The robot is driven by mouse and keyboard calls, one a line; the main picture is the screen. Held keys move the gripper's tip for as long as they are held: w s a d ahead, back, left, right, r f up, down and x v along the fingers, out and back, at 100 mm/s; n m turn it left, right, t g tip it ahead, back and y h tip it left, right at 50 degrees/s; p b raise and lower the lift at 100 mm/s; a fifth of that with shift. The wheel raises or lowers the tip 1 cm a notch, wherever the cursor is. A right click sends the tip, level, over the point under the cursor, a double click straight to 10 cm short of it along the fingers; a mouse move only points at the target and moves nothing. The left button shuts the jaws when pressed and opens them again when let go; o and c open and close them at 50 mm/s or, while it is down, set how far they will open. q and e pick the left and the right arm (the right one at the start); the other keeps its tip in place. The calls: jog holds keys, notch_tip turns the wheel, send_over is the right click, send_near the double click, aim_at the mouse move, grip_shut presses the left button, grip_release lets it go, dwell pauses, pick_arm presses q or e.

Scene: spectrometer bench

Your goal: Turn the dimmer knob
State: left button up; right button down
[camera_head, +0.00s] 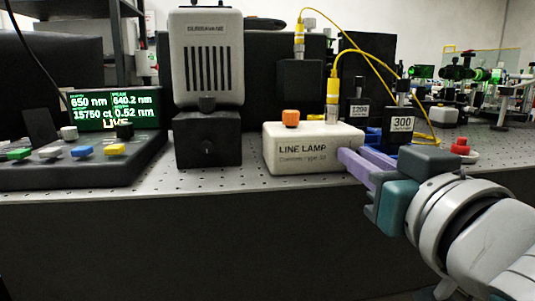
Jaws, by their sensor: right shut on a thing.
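The white LINE LAMP box (290,160) stands near the bench's front edge, with an orange button (290,118) and a yellow-sleeved cable plug (332,100) on top. My right gripper (350,155), with purple fingers, reaches in from the right to the box's front right corner. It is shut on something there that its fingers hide. I cannot make out a dimmer knob at this spot. My left gripper is out of view.
A control panel (80,172) with coloured knobs and a lit green display (115,107) stands at the left. Behind my right gripper are a black block marked 300 (401,124), yellow cables and a red button (460,146). Bare perforated bench (225,178) shows in front.

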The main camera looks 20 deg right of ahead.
dwell(0.4)
jog(key=n+p, duration=0.3)
jog(key=n, duration=0.3)
dwell(0.4)
dwell(0.4)
jog(key=c, duration=0.8)
grip_release()
jog(key=shift+a, duration=0.1)
jog(key=shift+r, duration=0.1)
